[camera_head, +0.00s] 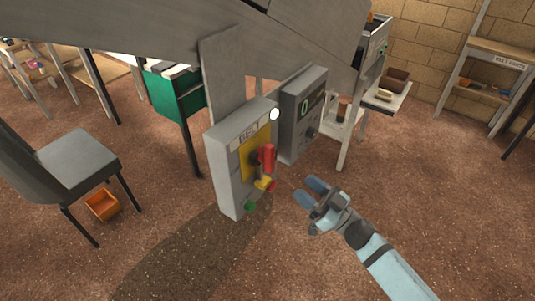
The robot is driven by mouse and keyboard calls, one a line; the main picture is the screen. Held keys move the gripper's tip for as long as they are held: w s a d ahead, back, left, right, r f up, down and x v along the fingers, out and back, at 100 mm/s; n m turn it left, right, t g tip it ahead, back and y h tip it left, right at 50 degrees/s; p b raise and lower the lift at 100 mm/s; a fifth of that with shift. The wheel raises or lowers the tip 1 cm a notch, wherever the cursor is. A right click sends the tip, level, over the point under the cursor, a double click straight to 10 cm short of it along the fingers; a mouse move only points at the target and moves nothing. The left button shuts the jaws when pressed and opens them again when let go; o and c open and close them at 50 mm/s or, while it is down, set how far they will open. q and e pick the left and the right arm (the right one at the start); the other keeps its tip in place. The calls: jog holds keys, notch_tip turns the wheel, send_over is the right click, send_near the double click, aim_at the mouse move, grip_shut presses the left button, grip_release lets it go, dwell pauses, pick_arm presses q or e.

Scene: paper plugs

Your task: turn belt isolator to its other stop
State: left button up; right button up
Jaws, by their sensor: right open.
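The belt isolator is a red handle (268,158) on a yellow plate (250,160), on the front of a grey box labelled BELT (226,168). The handle stands roughly upright. Below it are a yellow part (264,183), a small red part and a green knob (250,207). My right gripper (308,190) is open and empty, to the right of the handle and a little lower, apart from it. Its fingers point left toward the box. My left gripper is not in view.
A second grey box with a green 0 display (302,115) stands just right of the BELT box. Shelving (490,85) stands at the back right. The brown floor around my right arm is clear.

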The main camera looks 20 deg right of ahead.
aim_at(273, 160)
jog(key=p+x, duration=0.2)
jog(key=x, duration=0.8)
jog(key=shift+w, duration=0.2)
jog(key=shift+w+a+r, duration=0.25)
jog(key=shift+w+a, duration=0.2)
jog(key=shift+w, duration=0.1)
jog(key=shift+c, duration=0.3)
jog(key=c, duration=0.7)
jog(key=shift+c, duration=0.2)
